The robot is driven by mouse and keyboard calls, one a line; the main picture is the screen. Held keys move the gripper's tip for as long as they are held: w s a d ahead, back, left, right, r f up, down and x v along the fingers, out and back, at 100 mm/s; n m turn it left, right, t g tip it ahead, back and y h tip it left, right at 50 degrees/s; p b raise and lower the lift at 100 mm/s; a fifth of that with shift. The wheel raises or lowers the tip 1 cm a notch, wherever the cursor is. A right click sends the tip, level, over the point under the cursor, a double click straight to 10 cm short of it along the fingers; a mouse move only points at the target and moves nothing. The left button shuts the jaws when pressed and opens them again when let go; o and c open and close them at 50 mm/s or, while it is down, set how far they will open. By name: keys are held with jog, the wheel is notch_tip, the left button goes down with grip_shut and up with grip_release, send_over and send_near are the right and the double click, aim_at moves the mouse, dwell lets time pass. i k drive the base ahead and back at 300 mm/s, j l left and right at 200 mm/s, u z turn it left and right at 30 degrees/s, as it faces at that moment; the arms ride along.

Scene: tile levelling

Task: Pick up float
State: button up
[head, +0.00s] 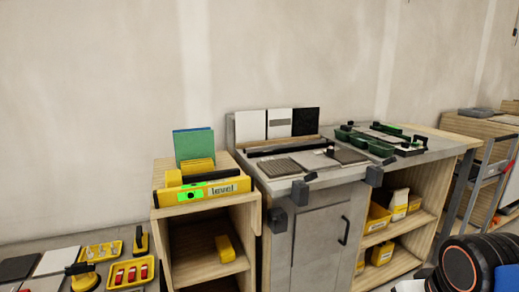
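I cannot tell for sure which thing is the float. A yellow tool with a black upright part (141,241) stands at the lower left, beside small yellow trays. Another yellow and black tool (83,277) lies lower, partly cut off by the bottom edge. On the wooden cabinet (245,208), a yellow level (201,191) lies at the front edge, with yellow pieces and a green-blue upright board (194,146) behind it. My gripper is not in view; only a dark round arm joint of mine with an orange ring shows at the lower right.
A grey workbench (325,177) holds tiles (279,168), green trays (372,145) and black clamps (300,193) on its front edge. Yellow trays (130,273) and flat tiles (55,261) lie at lower left. Shelves with yellow bins (377,220) sit under the bench.

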aim_at(140, 239)
jog(key=u, duration=1.25)
jog(key=i+j+z, duration=0.1)
jog(key=j, duration=0.2)
jog(key=i+j, duration=0.2)
jog(key=i+j+z, duration=0.15)
jog(key=j, duration=0.2)
jog(key=i+j+z, duration=0.1)
jog(key=j, duration=0.25)
jog(key=i+j+z, duration=0.15)
jog(key=i+j, duration=0.3)
jog(key=i+l, duration=0.1)
jog(key=i, duration=0.15)
